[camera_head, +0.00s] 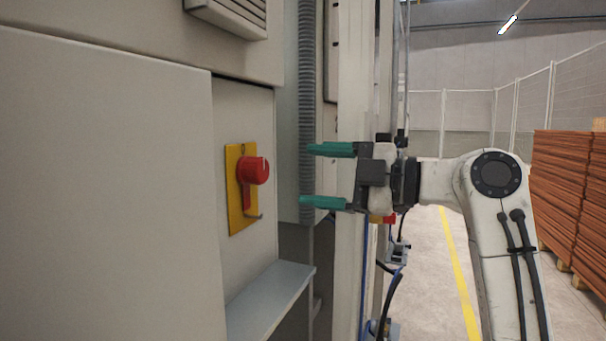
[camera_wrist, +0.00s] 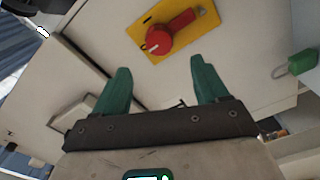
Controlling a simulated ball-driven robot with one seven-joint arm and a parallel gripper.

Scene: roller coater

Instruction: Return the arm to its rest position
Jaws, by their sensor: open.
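My gripper (camera_head: 318,175) is in the middle of the head view, with its two green fingers spread apart and nothing between them. It points left toward the cabinet, apart from a red rotary switch (camera_head: 252,171) on a yellow plate (camera_head: 233,215). My white arm stretches in from the right. In the wrist view my gripper (camera_wrist: 158,80) is also open and empty. The red switch (camera_wrist: 160,40) lies beyond the fingertips there, and its handle slants up to the right. In the head view the handle hangs downward.
The grey cabinet (camera_head: 105,180) fills the left side. A grey ledge (camera_head: 270,300) juts out below the switch. A ribbed conduit (camera_head: 307,110) runs upright behind the fingers. Stacked brown boards (camera_head: 572,195) stand at the right. Open floor (camera_head: 430,290) lies between, with a yellow line.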

